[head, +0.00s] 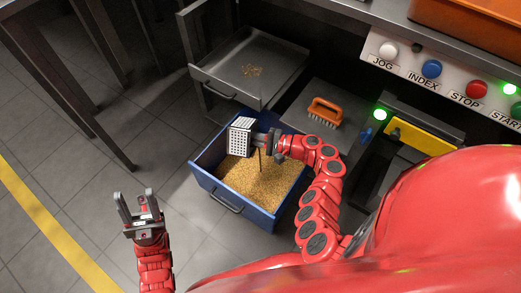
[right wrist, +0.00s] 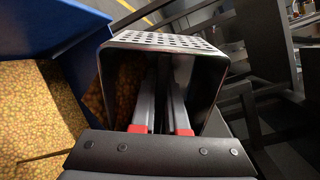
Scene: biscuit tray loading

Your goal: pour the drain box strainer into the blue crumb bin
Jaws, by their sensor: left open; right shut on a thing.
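The drain box strainer (head: 241,138) is a grey metal box with rows of holes, held tilted over the blue crumb bin (head: 238,196). My right gripper (head: 263,141) is shut on it. In the right wrist view, the strainer (right wrist: 165,41) has its open side towards the camera, and the fingers of the right gripper (right wrist: 160,95) reach into it. Brown grains show at the left of its opening; I cannot tell whether they lie inside it. The bin holds golden crumbs. A thin dark strip shows below the gripper. My left gripper (head: 138,207) is open and empty, left of the bin.
A grey metal tray (head: 225,81) with a few crumbs is behind the bin. An orange brush (head: 325,112) lies on a grey surface to the right. A button panel (head: 440,75) and a yellow bar (head: 420,138) are further right. The floor at left is clear around a yellow line.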

